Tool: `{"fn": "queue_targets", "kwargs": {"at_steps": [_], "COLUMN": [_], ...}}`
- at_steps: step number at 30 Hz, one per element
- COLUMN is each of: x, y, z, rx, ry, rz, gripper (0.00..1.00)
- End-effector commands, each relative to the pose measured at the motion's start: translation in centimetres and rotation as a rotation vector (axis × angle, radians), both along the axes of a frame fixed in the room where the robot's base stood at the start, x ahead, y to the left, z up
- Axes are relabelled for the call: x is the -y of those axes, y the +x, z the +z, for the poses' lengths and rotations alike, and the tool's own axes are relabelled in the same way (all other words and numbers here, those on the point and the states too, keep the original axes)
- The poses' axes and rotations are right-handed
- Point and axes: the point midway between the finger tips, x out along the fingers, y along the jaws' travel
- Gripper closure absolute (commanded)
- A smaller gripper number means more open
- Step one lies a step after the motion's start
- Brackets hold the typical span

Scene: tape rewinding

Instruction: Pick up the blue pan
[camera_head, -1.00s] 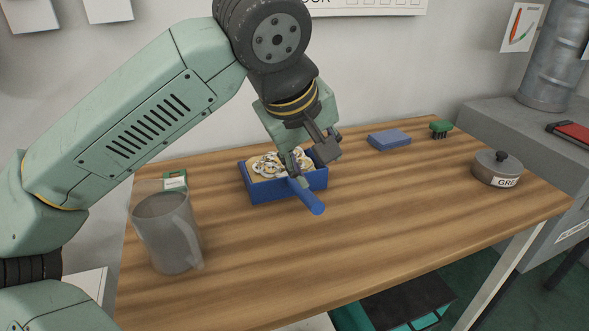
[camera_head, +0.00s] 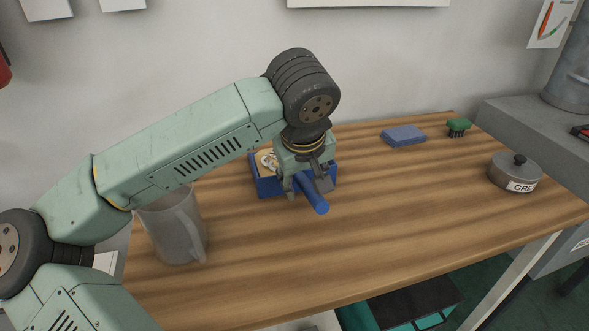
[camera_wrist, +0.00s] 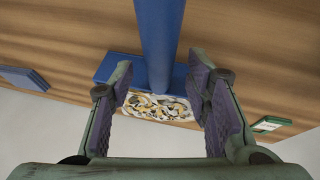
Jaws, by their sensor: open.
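The blue pan (camera_head: 267,189) sits on the wooden table with several small ring-like pieces inside. Its blue handle (camera_head: 317,203) points toward the front right of the table. My gripper (camera_head: 307,189) is low over the handle's base and hides part of the pan. In the wrist view the handle (camera_wrist: 157,40) runs between the two open fingers of my gripper (camera_wrist: 161,72), with a gap on each side. The pan's blue wall (camera_wrist: 112,67) and its contents show beyond the fingers there.
A grey mug (camera_head: 172,230) stands at the left, partly behind my arm. A blue block (camera_head: 404,136), a green brush (camera_head: 458,127) and a lidded grey tin (camera_head: 514,173) are at the back right. The table's (camera_head: 400,240) front right is clear.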

Motion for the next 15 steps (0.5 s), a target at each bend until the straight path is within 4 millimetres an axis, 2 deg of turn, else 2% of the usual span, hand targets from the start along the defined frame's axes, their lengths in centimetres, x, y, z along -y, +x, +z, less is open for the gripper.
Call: {"fn": "queue_targets", "kwargs": {"at_steps": [6,12,15], "x": [0.1,0.1,0.1], "y": [0.9,0.9,0.9], "z": [-1.9,-2.0,-2.0], "rx": [0.0,0.001,0.001], "ry": [-0.001,-0.001,-0.001], "rz": [0.0,0.001,0.001], "gripper": [0.56,0.56,0.61]}}
